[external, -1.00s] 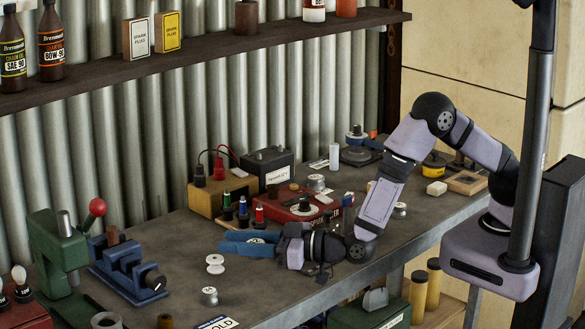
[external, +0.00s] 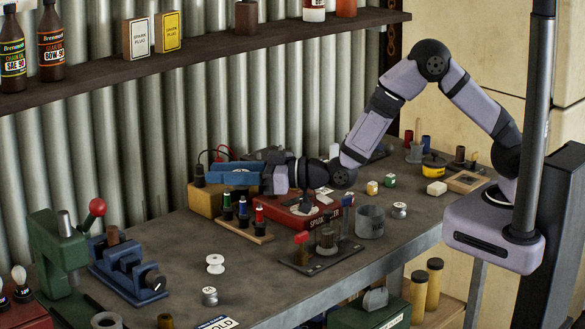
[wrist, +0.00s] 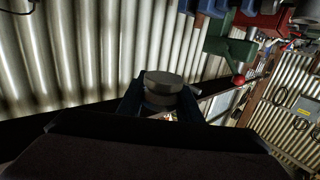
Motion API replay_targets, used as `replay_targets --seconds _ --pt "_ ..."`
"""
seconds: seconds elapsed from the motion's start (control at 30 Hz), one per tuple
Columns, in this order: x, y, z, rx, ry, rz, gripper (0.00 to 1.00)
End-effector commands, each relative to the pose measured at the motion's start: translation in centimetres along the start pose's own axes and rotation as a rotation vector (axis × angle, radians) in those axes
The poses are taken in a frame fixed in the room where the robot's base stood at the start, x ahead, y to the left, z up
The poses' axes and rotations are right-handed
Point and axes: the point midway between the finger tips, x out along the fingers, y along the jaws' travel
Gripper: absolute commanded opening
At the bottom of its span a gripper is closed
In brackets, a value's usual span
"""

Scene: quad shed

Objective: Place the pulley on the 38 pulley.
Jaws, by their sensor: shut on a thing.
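My gripper (external: 234,173) is raised over the left part of the tan box and red box, with blue jaws pointing left. In the wrist view its dark blue fingers (wrist: 160,104) are shut on a grey round pulley (wrist: 163,80). The jaws mostly hide this pulley in the external view. A white spool-like piece (external: 215,263) and a small grey round piece with a pale top (external: 210,296) stand apart on the bench. Another small grey round piece (external: 399,210) stands near the right edge. I cannot read a 38 on any of them.
Below my gripper are a tan box (external: 205,202), a red tester (external: 300,215) and a rack of coloured bottles (external: 243,222). A dark stand (external: 320,255) and grey tin (external: 370,222) are to the right. A blue vise (external: 130,270) and green press (external: 60,250) are left. The middle front is fairly clear.

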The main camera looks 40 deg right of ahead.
Motion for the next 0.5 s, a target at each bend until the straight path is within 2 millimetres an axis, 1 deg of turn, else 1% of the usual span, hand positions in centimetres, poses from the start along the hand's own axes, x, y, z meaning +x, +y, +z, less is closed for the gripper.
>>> replay_targets --seconds 0.03,0.07,0.1,0.17,0.2,0.27,0.3,0.37,0.4,0.47,0.5 --pt "-0.1 2.4 -1.9 -0.001 -0.004 -0.001 0.09" --pt "-0.3 3.7 -1.9 -0.001 -0.007 -0.006 0.09" --pt "-0.6 5.4 -1.8 -0.001 -0.009 -0.008 0.09" --pt "-1.3 8.0 -1.6 0.001 -0.01 -0.005 0.09" --pt "-1.9 9.6 -1.5 0.001 -0.01 -0.005 0.09" --pt "-2.9 12.0 -1.5 0.001 -0.01 -0.004 0.09" --pt "-3.6 13.5 -1.5 0.003 -0.009 -0.005 0.09" --pt "-4.8 15.6 -1.5 0.002 -0.008 -0.005 0.09" --pt "-5.7 17.1 -1.4 0.003 -0.008 -0.003 0.09" --pt "-7.3 19.2 -0.8 0.006 -0.01 0.008 0.09" --pt "-8.5 20.5 0.1 0.007 -0.012 0.023 0.09"
